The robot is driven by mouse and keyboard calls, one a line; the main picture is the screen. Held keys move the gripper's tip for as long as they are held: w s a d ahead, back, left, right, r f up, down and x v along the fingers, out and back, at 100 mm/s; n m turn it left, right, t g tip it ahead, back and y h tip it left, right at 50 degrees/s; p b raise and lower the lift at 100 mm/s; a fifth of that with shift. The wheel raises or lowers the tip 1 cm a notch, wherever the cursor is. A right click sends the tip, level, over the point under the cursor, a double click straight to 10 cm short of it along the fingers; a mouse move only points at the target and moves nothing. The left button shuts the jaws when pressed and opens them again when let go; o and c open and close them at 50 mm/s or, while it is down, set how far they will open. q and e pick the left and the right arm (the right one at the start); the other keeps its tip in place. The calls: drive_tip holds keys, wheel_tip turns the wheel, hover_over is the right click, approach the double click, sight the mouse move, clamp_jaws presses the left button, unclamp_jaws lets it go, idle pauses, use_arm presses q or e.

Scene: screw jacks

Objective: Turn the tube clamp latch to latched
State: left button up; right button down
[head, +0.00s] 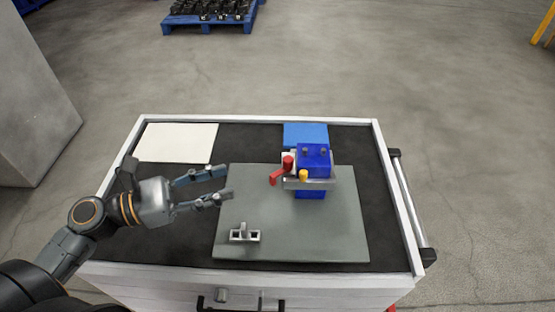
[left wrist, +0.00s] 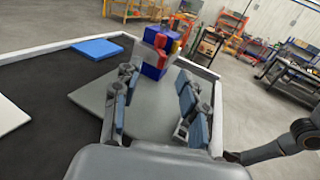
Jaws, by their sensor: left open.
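The tube clamp (head: 311,184) is a grey band around a blue block (head: 313,160) on the grey plate. A red latch lever (head: 279,176) sticks out at its left side and points down-left. A small yellow part (head: 303,175) sits at its front. My left gripper (head: 228,182) is open and empty, left of the lever and apart from it. In the left wrist view, the blue block (left wrist: 153,70) with red and yellow parts stands beyond the open fingers (left wrist: 155,98). My right gripper is not in view.
The grey plate (head: 290,230) lies on the dark top of a white-rimmed cart. A small grey bracket (head: 244,234) stands near its front left. A white sheet (head: 178,142) and a blue pad (head: 305,132) lie at the back. The plate between gripper and clamp is clear.

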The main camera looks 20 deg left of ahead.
sight(283, 165)
use_arm(q)
drive_tip(key=x, duration=0.4)
drive_tip(key=shift+d+r+p, duration=0.15)
drive_tip(key=shift+p, duration=0.25)
drive_tip(key=p+x, duration=0.2)
drive_tip(key=x, duration=0.4)
drive_tip(key=shift+w+d, duration=0.2)
drive_tip(key=shift+w, duration=0.1)
drive_tip(key=shift+w+d, duration=0.25)
drive_tip(key=shift+d, duration=0.1)
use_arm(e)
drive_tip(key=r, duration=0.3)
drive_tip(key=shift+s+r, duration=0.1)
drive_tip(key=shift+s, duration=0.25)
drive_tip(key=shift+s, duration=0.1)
